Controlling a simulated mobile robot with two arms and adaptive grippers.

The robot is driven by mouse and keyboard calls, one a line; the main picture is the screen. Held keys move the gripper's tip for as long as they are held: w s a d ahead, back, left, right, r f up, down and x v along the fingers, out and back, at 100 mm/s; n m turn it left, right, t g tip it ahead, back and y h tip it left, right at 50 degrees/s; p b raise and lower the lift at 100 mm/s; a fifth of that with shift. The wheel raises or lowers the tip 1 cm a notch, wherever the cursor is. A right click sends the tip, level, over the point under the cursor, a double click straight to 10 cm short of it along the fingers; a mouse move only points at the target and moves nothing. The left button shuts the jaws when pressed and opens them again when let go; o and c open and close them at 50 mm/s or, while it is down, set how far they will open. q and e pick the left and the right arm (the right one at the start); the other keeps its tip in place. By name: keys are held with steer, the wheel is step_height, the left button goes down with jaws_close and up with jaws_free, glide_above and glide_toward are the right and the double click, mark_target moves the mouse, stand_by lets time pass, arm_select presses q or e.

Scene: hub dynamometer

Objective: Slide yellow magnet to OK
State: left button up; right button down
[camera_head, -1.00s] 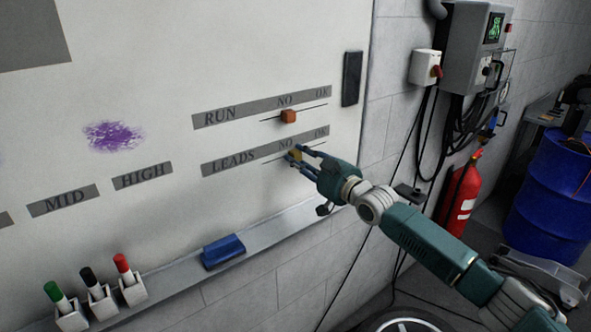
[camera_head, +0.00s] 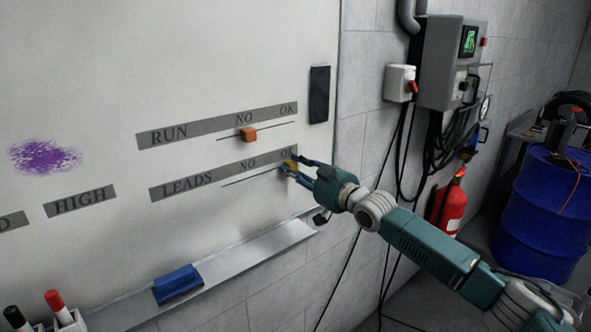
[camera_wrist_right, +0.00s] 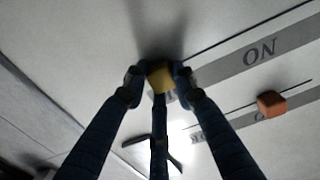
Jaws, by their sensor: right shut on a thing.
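The yellow magnet (camera_head: 290,166) is on the whiteboard in the LEADS row, at the right end of its line by the OK label (camera_head: 287,152). My right gripper (camera_head: 293,169) is shut on it, and its fingers partly hide the magnet. In the right wrist view the yellow magnet (camera_wrist_right: 161,77) sits between the fingertips of the right gripper (camera_wrist_right: 158,80), against the board. The LEADS strip (camera_head: 187,184) has NO in its middle. My left gripper is not in view.
An orange magnet (camera_head: 248,134) sits near NO on the RUN line above; it also shows in the right wrist view (camera_wrist_right: 271,104). A dark bar (camera_head: 319,94) is on the board's right side. A blue eraser (camera_head: 178,284) lies on the ledge (camera_head: 235,266) below.

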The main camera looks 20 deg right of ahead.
steer(key=c, duration=1.8)
jaws_free()
steer(key=shift+d+r, duration=0.1)
steer(key=shift+r, duration=0.5)
steer(key=o, duration=0.3)
steer(key=shift+w, duration=0.1)
steer(key=shift+d+f, duration=0.1)
steer(key=shift+f, duration=0.2)
steer(key=shift+s+f, duration=0.1)
steer(key=shift+s, duration=0.1)
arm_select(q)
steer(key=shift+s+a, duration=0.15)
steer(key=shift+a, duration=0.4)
arm_select(e)
steer(key=v, duration=1.1)
steer(key=shift+s+d, duration=0.15)
steer(key=shift+s, duration=0.25)
